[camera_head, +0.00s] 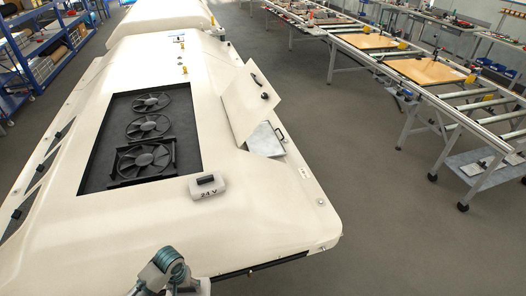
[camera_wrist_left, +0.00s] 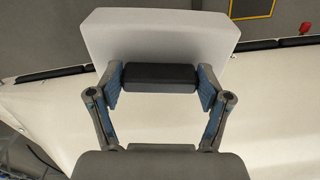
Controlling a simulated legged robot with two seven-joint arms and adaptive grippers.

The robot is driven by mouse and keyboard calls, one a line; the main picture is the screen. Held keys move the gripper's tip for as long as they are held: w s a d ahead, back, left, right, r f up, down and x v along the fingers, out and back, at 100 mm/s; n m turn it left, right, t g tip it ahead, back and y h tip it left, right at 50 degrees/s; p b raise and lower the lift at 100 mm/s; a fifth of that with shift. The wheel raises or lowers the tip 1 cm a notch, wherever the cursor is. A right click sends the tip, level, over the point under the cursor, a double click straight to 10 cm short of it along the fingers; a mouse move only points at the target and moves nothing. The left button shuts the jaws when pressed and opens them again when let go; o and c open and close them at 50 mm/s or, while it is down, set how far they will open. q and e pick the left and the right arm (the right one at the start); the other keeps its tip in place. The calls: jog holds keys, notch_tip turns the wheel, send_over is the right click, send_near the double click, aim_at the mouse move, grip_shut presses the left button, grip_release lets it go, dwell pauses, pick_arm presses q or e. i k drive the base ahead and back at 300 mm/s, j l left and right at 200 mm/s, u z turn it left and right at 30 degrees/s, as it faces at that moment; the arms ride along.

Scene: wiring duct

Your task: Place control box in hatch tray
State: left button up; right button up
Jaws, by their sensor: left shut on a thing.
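In the left wrist view my left gripper (camera_wrist_left: 160,84) is shut on the black handle (camera_wrist_left: 160,76) of a pale box (camera_wrist_left: 160,38), its two pads against the handle's ends. In the head view my left wrist (camera_head: 172,268) shows at the bottom edge; the fingers and held box are not clear there. A white box marked 24 V (camera_head: 206,191) with a dark handle sits on the white vehicle body. I cannot tell whether it is the held box. The hatch tray (camera_head: 264,139) is a grey-lined opening at the right, its hatch lid (camera_head: 250,104) raised. My right gripper is not in view.
The white body (camera_head: 255,220) has a dark recess with several black fans (camera_head: 147,158) left of the hatch. Surface between the 24 V box and the hatch is clear. A roller table (camera_head: 430,75) stands right, a blue shelf (camera_head: 45,50) at the far left.

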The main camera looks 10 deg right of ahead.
aim_at(267, 140)
jog(key=l+z, duration=0.1)
jog(key=z, duration=1.35)
jog(key=i+l+z, duration=0.1)
jog(key=i+z, duration=0.25)
jog(key=i, duration=0.45)
jog(key=i+j+z, duration=0.1)
jog(key=i+z, duration=0.3)
jog(key=i, duration=0.4)
jog(key=i+u, duration=0.85)
jog(key=i+l+u, duration=0.4)
jog(key=i+j+u, duration=0.4)
jog(key=i, duration=0.2)
jog(key=i+u, duration=0.4)
jog(key=i, duration=0.2)
jog(key=i+l+u, duration=0.15)
jog(key=i+u, duration=0.2)
jog(key=i, duration=0.3)
jog(key=i+z, duration=0.2)
jog(key=i, duration=1.55)
jog(key=i+u, duration=0.15)
jog(key=u, duration=1.65)
jog(key=i+j+u, duration=0.15)
jog(key=u, duration=0.35)
jog(key=i+u, duration=0.3)
jog(key=u, duration=0.2)
jog(key=i+j, duration=0.05)
